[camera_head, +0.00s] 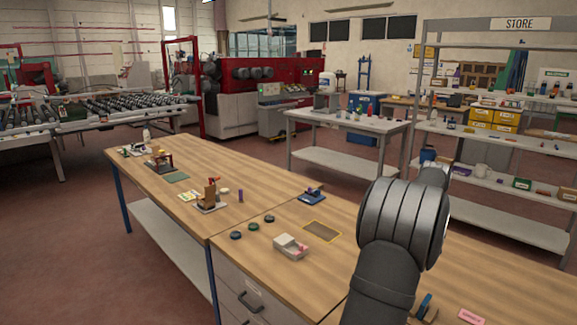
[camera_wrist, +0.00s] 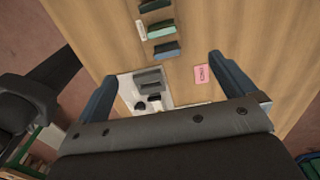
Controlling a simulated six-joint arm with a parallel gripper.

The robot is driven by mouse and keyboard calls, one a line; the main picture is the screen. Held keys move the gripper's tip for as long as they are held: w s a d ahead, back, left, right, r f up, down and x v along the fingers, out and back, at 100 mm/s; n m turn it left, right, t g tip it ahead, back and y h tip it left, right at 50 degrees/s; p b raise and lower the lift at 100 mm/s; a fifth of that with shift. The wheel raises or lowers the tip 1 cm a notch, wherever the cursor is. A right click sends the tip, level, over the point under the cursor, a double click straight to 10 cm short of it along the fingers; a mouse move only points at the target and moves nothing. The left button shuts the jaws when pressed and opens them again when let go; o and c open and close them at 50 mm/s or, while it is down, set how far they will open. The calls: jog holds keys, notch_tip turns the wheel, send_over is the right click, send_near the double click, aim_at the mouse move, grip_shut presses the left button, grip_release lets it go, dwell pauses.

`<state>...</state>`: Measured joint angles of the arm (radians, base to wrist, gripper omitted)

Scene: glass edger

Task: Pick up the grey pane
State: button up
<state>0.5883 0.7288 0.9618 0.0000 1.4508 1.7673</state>
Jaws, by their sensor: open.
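My gripper (camera_wrist: 162,68) is open and empty in the wrist view, its two blue-grey fingers spread wide above the wooden bench. Small coloured pieces stand in a row beyond the fingertips: a dark grey one (camera_wrist: 154,6), a green one (camera_wrist: 161,29) and a blue-grey one (camera_wrist: 166,50). I cannot tell for sure which is the grey pane. A white tray (camera_wrist: 126,91) with a grey block (camera_wrist: 148,78) and dark round parts shows between the fingers. In the head view my arm hides the gripper; a blue piece in a wooden holder (camera_head: 424,306) shows at the bottom.
A pink label (camera_wrist: 201,73) lies near the right finger; a pink label also shows in the head view (camera_head: 472,316). Store shelves (camera_head: 500,134) stand behind.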

dwell(0.3)
jog(key=c, duration=1.3)
jog(key=shift+c, duration=0.2)
jog(key=w+f+n, duration=0.1)
jog(key=f+n, duration=0.3)
jog(key=n, duration=0.2)
jog(key=w+a+f+n, duration=0.1)
jog(key=f+n, duration=0.3)
jog(key=n, duration=0.2)
jog(key=w+a+f+n, duration=0.1)
jog(key=f+n, duration=0.3)
jog(key=n, duration=0.2)
jog(key=shift+w+a+f, duration=0.1)
jog(key=shift+w+a, duration=0.1)
jog(key=shift+a, duration=0.05)
jog(key=shift+w+a+f, duration=0.1)
jog(key=shift+a+f, duration=0.1)
jog(key=shift+f, duration=1.1)
jog(key=shift+a+f, duration=0.2)
jog(key=shift+f, duration=1.1)
